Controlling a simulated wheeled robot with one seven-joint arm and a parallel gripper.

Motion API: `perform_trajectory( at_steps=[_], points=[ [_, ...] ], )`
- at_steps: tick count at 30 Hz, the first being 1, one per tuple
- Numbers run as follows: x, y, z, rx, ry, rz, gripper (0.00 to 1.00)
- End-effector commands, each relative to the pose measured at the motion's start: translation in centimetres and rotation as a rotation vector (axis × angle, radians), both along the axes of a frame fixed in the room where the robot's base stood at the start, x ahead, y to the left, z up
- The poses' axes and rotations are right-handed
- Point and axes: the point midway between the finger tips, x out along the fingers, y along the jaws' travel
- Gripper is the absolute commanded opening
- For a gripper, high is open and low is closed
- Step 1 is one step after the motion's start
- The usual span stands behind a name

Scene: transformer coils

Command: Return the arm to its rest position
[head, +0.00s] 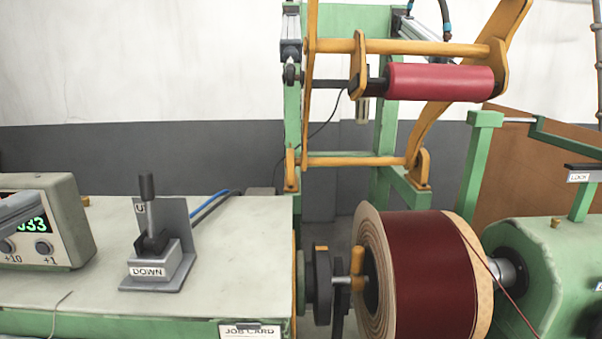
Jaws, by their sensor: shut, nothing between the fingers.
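A grey, blunt-ended piece (18,208) enters at the left edge, in front of the counter box.
A counter box (66,222) and a lever switch (148,215) labelled DOWN stand on the pale bench (90,288). A dark red coil (432,275) sits on the winder at right. A red roller (440,83) on an orange frame hangs above it.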

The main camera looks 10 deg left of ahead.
Motion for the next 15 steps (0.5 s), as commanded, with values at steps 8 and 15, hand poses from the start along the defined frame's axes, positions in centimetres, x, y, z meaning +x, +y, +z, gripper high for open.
perform_trajectory(
  at_steps=[8, 15],
  points=[
    [-1.8, 4.7, 2.6, 0.286, -0.103, 0.307, 0.00],
    [-0.9, 4.9, -2.8, 0.451, -0.096, 0.516, 0.00]
  ],
)
